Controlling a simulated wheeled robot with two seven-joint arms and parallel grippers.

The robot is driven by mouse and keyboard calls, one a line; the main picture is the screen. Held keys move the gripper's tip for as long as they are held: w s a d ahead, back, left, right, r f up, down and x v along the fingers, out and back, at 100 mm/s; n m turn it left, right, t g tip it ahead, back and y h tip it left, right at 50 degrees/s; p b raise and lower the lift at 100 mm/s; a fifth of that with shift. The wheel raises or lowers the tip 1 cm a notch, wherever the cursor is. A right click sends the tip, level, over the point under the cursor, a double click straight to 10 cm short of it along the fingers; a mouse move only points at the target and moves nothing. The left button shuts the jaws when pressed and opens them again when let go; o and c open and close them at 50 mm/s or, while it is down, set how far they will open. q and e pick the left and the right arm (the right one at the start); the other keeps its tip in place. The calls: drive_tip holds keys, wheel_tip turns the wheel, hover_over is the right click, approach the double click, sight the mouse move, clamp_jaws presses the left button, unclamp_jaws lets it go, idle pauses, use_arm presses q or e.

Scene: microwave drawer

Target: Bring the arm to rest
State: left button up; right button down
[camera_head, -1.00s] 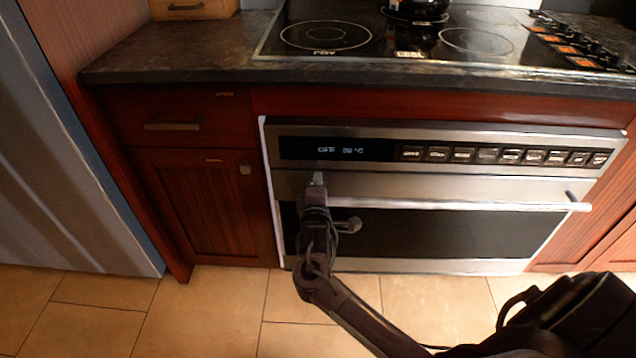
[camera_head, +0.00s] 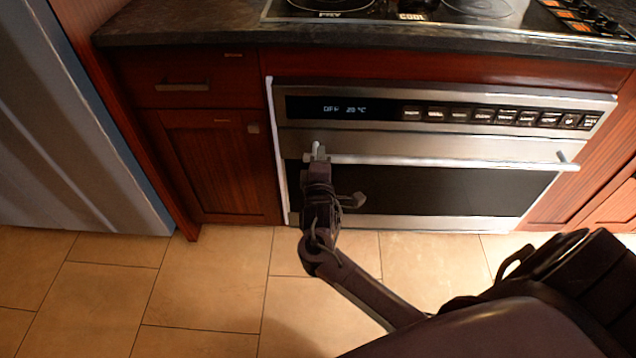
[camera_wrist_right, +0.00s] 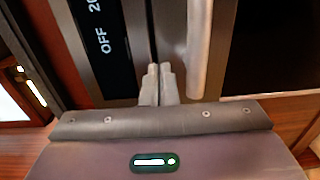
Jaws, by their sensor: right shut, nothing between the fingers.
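My right gripper (camera_head: 318,152) is in front of the microwave drawer (camera_head: 440,195), by the left end of its bar handle (camera_head: 450,162). In the right wrist view its two fingers (camera_wrist_right: 159,84) are together with nothing between them. The handle (camera_wrist_right: 199,45) passes just to the right of the fingertips there; whether they touch it I cannot tell. The drawer looks closed, and its display (camera_head: 345,109) reads OFF. My left gripper is not in view.
A dark countertop (camera_head: 180,33) with a cooktop (camera_head: 450,12) lies above the drawer. A wooden cabinet (camera_head: 205,165) and a grey fridge-like panel (camera_head: 75,130) stand at the left. The tiled floor (camera_head: 200,290) in front is clear.

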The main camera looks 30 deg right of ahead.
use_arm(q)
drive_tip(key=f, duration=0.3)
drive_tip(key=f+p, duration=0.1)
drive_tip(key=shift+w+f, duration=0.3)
use_arm(e)
drive_tip(key=v, duration=0.7)
drive_tip(key=shift+s+f, duration=0.3)
drive_tip(key=shift+a, duration=0.1)
